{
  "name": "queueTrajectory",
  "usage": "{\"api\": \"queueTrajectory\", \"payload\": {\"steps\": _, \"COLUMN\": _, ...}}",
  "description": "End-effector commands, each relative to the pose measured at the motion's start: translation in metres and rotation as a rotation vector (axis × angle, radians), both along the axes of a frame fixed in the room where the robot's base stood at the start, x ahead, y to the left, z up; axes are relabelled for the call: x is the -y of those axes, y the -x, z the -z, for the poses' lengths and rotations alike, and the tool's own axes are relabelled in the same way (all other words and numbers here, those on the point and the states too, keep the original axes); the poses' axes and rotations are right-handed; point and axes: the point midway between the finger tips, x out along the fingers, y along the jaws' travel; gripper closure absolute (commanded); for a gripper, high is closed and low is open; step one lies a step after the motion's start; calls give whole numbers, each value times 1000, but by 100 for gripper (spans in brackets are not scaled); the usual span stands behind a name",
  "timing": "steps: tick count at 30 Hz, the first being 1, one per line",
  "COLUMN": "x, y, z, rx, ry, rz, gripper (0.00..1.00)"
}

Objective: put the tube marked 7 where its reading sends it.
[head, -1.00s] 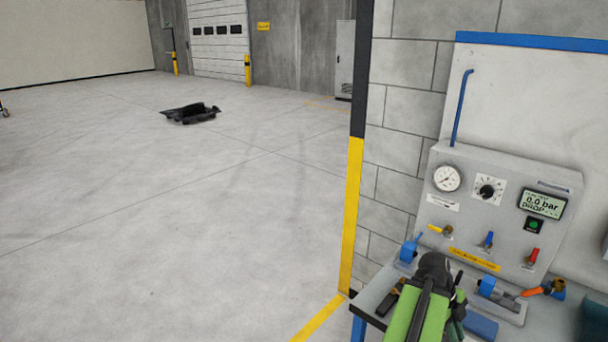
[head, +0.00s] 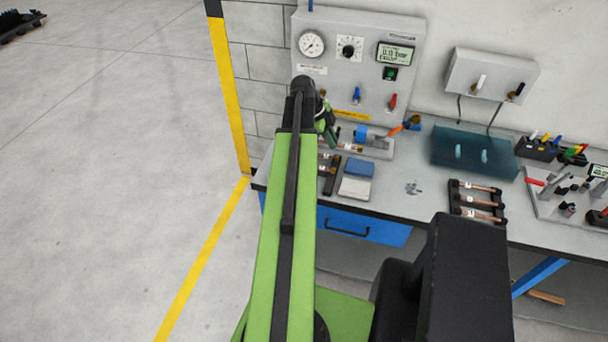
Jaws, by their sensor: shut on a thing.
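My gripper (head: 328,136) is at the test bench in the head view, mostly hidden by my own green wrist. A short copper tube with a pale label (head: 350,147) shows just right of it, beside the blue clamp (head: 361,133) of the test fixture. My gripper is shut on this tube as far as I can see; its number is too small to read. The display (head: 395,54) on the grey test panel shows 0.0 bar, with a second line too small to read surely. A black rack (head: 476,216) holds several labelled copper tubes.
A smaller dark rack (head: 328,178), a blue pad (head: 358,168) and a pale pad (head: 355,188) lie in front of the fixture. A teal clear box (head: 440,145) stands at the back. The bench top (head: 405,200) between pads and tube rack is mostly clear.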

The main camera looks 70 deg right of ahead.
Motion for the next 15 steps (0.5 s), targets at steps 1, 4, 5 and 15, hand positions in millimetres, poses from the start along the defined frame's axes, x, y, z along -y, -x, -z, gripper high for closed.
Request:
{"api": "queueTrajectory", "payload": {"steps": 1, "x": -3, "y": -2, "z": 5, "rx": 0, "ry": 0, "rz": -1, "gripper": 100}}
{"api": "queueTrajectory", "payload": {"steps": 4, "x": -17, "y": -12, "z": 20, "rx": 0, "ry": 0, "rz": -2, "gripper": 100}}
{"api": "queueTrajectory", "payload": {"steps": 5, "x": -23, "y": -17, "z": 25, "rx": 0, "ry": 1, "rz": -3, "gripper": 100}}
{"api": "queueTrajectory", "payload": {"steps": 15, "x": -81, "y": -70, "z": 71, "rx": -1, "ry": 0, "rz": 0, "gripper": 100}}
